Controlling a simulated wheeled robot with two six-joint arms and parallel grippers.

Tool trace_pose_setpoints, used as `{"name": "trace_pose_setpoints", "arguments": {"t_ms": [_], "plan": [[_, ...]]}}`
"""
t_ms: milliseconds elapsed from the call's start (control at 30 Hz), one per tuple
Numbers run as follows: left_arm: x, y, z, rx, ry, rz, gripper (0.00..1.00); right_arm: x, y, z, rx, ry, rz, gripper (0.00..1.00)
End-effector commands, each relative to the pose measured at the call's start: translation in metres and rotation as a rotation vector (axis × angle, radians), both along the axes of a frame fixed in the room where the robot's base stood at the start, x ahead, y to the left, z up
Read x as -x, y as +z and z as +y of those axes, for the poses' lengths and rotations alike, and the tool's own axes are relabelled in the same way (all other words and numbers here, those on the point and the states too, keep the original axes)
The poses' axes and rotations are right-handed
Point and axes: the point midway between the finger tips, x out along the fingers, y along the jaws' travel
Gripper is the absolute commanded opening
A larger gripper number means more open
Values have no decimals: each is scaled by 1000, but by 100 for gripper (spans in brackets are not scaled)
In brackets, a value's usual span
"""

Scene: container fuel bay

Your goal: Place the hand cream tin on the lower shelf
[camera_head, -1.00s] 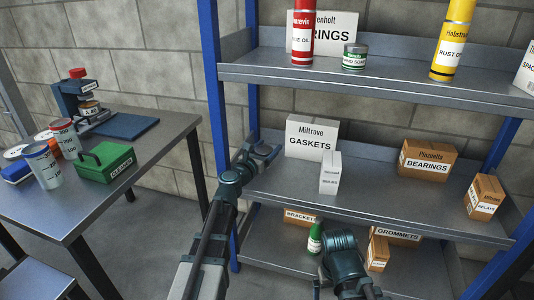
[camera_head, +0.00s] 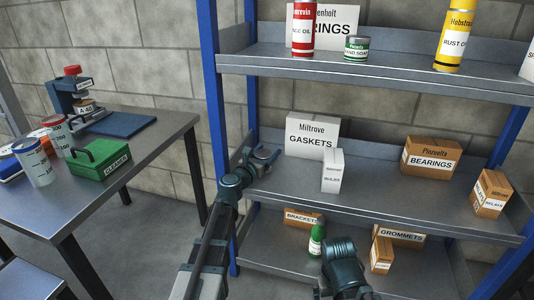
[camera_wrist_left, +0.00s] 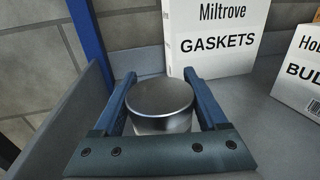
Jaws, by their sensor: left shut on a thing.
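A round tin with a plain silver lid (camera_wrist_left: 162,96) sits between the fingers of my left gripper (camera_wrist_left: 165,98); its label is hidden. In the head view my left gripper (camera_head: 262,160) is shut on it at the left end of the middle shelf (camera_head: 385,190), left of the white gaskets box (camera_head: 312,135). I cannot tell whether the tin touches the shelf surface. My right gripper (camera_head: 345,270) is low in front of the bottom shelf (camera_head: 285,255); its fingers do not show clearly.
A bearings box (camera_head: 430,156) is farther right, with bare shelf between. A blue post (camera_head: 213,90) stands close left of my left gripper. A workbench (camera_head: 130,165) is at left.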

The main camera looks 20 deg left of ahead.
Motion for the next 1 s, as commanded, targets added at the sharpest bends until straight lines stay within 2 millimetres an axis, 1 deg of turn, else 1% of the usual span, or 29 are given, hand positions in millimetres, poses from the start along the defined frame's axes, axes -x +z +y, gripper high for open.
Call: {"name": "trace_pose_setpoints", "arguments": {"t_ms": [200,300,333,367,400,667,767,867,900,1000], "plan": [[0,-8,0,0,0,0,10,0,-8,0,0,0,-1,100],[0,-6,0,0,0,0,10,0,-6,0,0,0,-1,100],[0,-6,0,0,0,0,81,0,-6,0,0,0,-1,100],[0,-6,0,0,0,0,86,0,-6,0,0,0,-1,100],[0,-6,0,0,0,0,88,0,-6,0,0,0,-1,100],[0,-6,0,0,0,0,88,0,-6,0,0,0,-1,100],[0,0,0,0,0,0,88,0,0,0,0,0,0,100],[0,12,0,0,0,0,88,0,12,0,0,0,0,100],[11,7,2,0,2,0,88,0,7,0,0,0,0,100],[36,6,7,0,3,0,88,0,6,0,0,0,0,100]]}}
